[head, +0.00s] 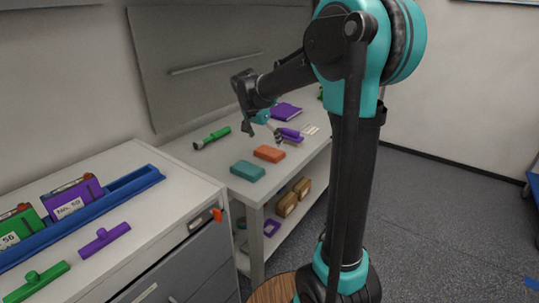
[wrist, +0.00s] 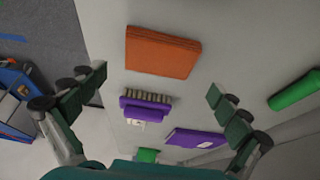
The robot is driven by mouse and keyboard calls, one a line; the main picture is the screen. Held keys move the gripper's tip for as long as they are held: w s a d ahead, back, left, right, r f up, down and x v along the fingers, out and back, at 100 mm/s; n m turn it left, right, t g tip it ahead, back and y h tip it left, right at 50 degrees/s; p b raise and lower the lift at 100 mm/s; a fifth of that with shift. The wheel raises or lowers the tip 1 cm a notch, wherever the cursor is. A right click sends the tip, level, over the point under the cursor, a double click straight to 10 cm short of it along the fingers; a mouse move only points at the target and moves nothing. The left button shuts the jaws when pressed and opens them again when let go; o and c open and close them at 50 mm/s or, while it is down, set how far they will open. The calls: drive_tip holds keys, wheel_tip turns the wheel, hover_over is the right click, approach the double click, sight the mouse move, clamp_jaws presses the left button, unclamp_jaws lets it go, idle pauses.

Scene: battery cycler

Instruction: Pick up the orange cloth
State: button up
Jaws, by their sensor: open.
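The orange cloth (head: 269,153) is a flat folded block lying on the grey table in the head view. In the wrist view the orange cloth (wrist: 162,52) lies ahead of the fingers, near the top middle, and nothing touches it. My gripper (head: 262,134) hangs over the table, just behind and above the cloth in the head view. In the wrist view my gripper (wrist: 157,82) has its two green-padded fingers spread wide apart, with nothing between the pads held. The cloth is fully visible in the wrist view.
A teal folded block (head: 247,171) lies next to the cloth. A purple brush (wrist: 146,107) and a purple book (wrist: 196,139) are near the fingers. A green cylinder (head: 212,137) lies towards the wall. The lower shelf holds brown boxes (head: 287,204).

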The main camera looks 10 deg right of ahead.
sight(270, 151)
drive_tip(key=shift+x, duration=3)
drive_tip(key=shift+d, duration=0.1)
drive_tip(key=c, duration=0.9)
drive_tip(key=shift+o, duration=0.2)
drive_tip(key=shift+r, duration=0.15)
wheel_tip(270, 151, up, 20)
drive_tip(key=o, duration=0.5)
drive_tip(key=shift+s, duration=0.1)
drive_tip(key=c, duration=0.3)
